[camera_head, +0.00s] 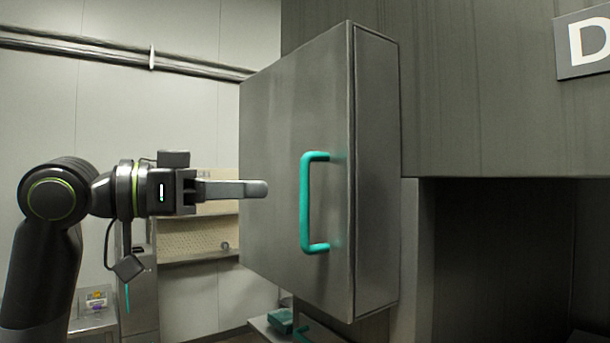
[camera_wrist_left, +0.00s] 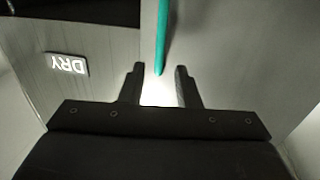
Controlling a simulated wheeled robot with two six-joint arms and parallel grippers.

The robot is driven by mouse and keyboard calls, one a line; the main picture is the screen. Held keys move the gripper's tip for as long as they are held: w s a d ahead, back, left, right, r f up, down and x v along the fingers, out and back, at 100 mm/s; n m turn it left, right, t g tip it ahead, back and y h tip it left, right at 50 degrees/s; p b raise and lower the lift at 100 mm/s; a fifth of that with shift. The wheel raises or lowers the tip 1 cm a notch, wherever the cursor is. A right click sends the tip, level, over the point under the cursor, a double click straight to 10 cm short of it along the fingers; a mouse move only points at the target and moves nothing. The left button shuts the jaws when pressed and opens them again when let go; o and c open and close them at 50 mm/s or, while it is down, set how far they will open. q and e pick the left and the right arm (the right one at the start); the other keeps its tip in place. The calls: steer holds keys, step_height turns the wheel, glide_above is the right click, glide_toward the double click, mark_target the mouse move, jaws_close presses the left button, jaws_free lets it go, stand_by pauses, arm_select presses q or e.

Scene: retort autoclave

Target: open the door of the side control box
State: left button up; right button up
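The side control box (camera_head: 290,110) is a grey metal box on the wall, and its door looks closed. A teal bar handle (camera_head: 307,205) stands upright on the door, near the door's right edge. My left gripper (camera_head: 262,189) points right toward the handle, a short way to its left and apart from it. In the left wrist view the handle (camera_wrist_left: 161,40) runs down between and just beyond the fingertips of my left gripper (camera_wrist_left: 159,75). The fingers are spread with a gap between them and hold nothing. My right gripper is not in view.
A large grey cabinet (camera_head: 480,90) with a dark recess below it (camera_head: 520,260) stands to the right. A sign reading DRY (camera_wrist_left: 66,65) shows in the left wrist view. Pipes (camera_head: 110,55) run along the back wall. A perforated panel (camera_head: 190,232) is behind my left arm.

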arm_select(q)
steer(key=p, duration=0.3)
glide_above(305, 240)
steer(key=a, duration=0.1)
steer(key=shift+w+d+p, duration=0.3)
steer(key=shift+w+d, duration=0.05)
steer(key=shift+d, duration=0.15)
steer(key=shift+c, duration=0.4)
jaws_close()
